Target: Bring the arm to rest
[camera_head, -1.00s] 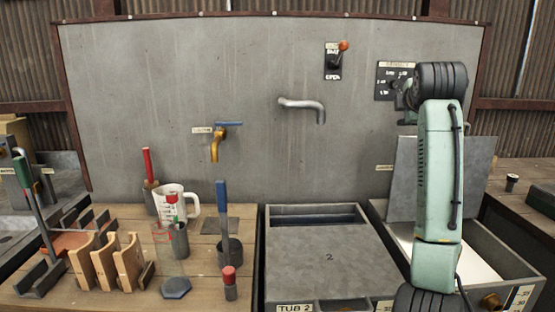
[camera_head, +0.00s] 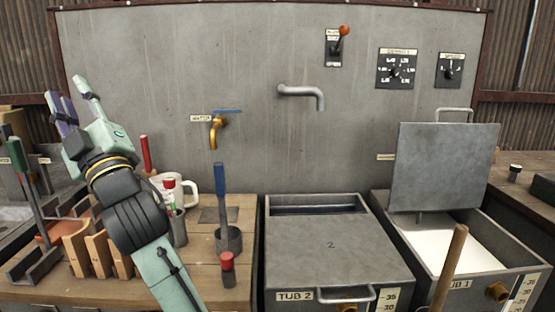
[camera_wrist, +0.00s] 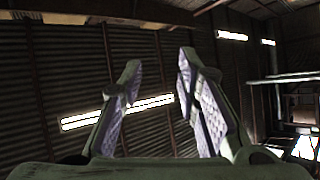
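My gripper (camera_head: 66,90) is raised at the left of the head view, above the wooden workbench (camera_head: 205,262), with its fingers pointing up. My arm slants up to it from the bottom of that view. In the wrist view, the two purple-padded fingers of my gripper (camera_wrist: 159,62) stand apart with nothing between them.
Wooden holders (camera_head: 78,250), a white jug (camera_head: 190,182) and a blue-handled tool (camera_head: 220,195) stand around my arm. Tub 2 (camera_head: 335,252) is covered. Tub 1 (camera_head: 510,262) is open, its lid (camera_head: 445,167) upright, with a wooden handle (camera_head: 450,270) in front.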

